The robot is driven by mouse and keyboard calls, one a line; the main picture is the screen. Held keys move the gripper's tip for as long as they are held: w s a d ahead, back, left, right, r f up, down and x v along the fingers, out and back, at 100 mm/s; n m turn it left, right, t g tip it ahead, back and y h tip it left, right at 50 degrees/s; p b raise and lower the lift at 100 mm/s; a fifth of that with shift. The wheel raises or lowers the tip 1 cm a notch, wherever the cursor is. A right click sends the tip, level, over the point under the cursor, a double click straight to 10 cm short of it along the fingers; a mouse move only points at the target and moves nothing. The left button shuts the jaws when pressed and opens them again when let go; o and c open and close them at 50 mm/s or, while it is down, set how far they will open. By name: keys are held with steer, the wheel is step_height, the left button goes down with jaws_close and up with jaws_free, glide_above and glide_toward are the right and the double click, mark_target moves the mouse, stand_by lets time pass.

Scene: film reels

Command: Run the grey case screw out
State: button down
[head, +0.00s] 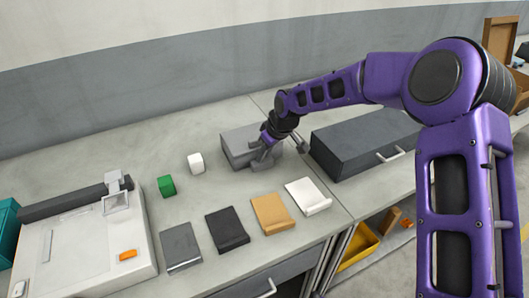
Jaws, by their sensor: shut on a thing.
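The grey case (237,142) is a small box on the bench, in the middle of the head view. My gripper (264,156) is down at the right side of the case, with its fingers shut. The fingers are closed on a small part at the case, at the spot where its screw would be. The screw itself is hidden by the fingers or too small to make out. I cannot tell how far it stands out of the case.
A large dark grey drawer box (365,140) stands close to the right. A white block (196,163) and a green block (166,186) lie to the left. Several flat trays line the front edge. A white machine (85,255) stands at the far left.

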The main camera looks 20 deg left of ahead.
steer(key=c, duration=0.7)
jaws_free()
steer(key=shift+b, duration=0.3)
